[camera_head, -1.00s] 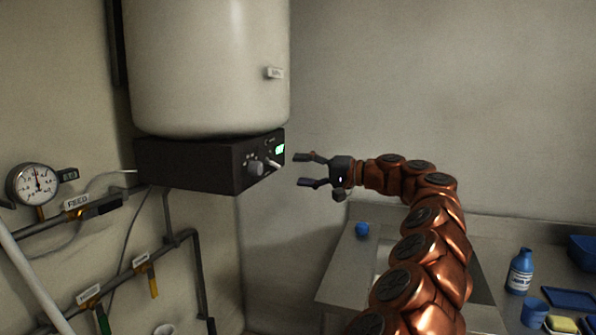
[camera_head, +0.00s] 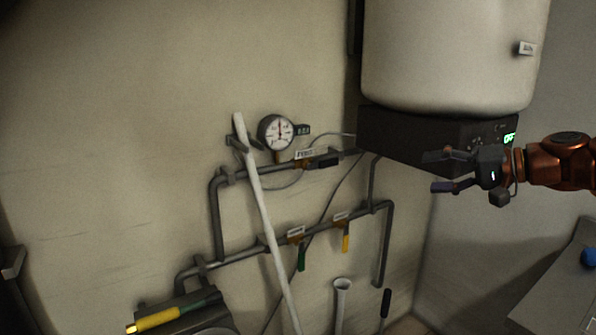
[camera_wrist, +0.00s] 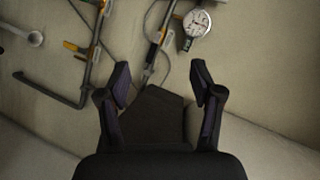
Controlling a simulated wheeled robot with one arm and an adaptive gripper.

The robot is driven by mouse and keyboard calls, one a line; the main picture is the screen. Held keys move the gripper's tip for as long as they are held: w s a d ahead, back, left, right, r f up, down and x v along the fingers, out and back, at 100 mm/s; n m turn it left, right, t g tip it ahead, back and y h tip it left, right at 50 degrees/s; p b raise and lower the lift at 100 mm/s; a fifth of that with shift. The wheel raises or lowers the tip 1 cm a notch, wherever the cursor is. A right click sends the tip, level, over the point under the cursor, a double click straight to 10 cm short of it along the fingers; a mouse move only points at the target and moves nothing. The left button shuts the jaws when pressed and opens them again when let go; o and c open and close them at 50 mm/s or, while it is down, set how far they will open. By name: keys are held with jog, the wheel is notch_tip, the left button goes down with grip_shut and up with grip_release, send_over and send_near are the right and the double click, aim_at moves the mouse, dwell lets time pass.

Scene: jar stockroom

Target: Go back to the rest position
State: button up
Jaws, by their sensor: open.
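My gripper (camera_head: 446,172) is open and empty at the right of the head view, with my copper arm reaching in from the right edge. Its fingers appear in front of the black control box (camera_head: 405,138) under the large cream tank (camera_head: 450,55). Whether they touch the box cannot be told from the head view. In the wrist view my gripper (camera_wrist: 160,80) shows two spread dark fingers with nothing between them but the dark box (camera_wrist: 157,118) beyond.
A round gauge (camera_head: 277,132) and pipes with a green-handled valve (camera_head: 301,258) and a yellow-handled valve (camera_head: 346,242) are on the wall. A white pole (camera_head: 262,215) leans there. A grey counter (camera_head: 560,290) with a blue item (camera_head: 589,258) stands at lower right.

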jog(key=s+a+f+n+g+h, duration=0.2)
jog(key=s+a+f+g, duration=0.1)
jog(key=s+a+f, duration=0.5)
jog(key=s+a+f+n+g+h, duration=0.1)
jog(key=s+a+f+g+h, duration=0.2)
jog(key=s+a, duration=0.6)
jog(key=s+d+f+g+h, duration=0.2)
jog(key=s+d+f+h, duration=0.1)
jog(key=s+f, duration=0.5)
jog(key=s+d+f+g+h+p, duration=0.1)
jog(key=s+d+f+g+h, duration=0.1)
jog(key=s+f, duration=0.6)
jog(key=s+h, duration=0.1)
jog(key=s, duration=0.3)
jog(key=shift+s+d+f+n+g+h+p, duration=0.3)
jog(key=shift+s+d+f+n, duration=0.1)
jog(key=shift+c, duration=0.2)
